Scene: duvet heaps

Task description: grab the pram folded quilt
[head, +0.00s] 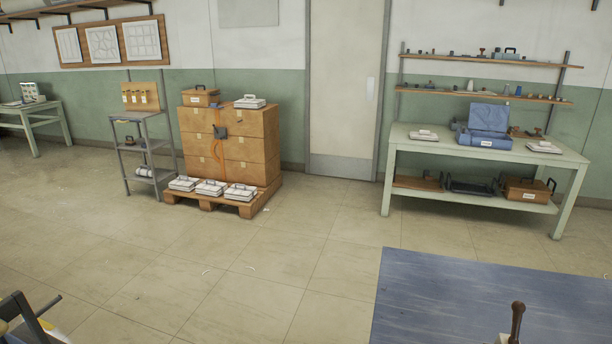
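I cannot make out a pram folded quilt anywhere in the head view. Several flat white handled items lie in the room, such as the white item (240,192) on the pallet and the white item (249,102) on the cartons, but they look like cases or trays rather than cloth. Neither of my grippers can be made out.
A blue tabletop (440,290) fills the lower right, with a brown upright handle (517,318) at its front. A pale green workbench (400,150) bears an open blue case (486,125). Stacked cartons (255,145) stand on a pallet (205,203).

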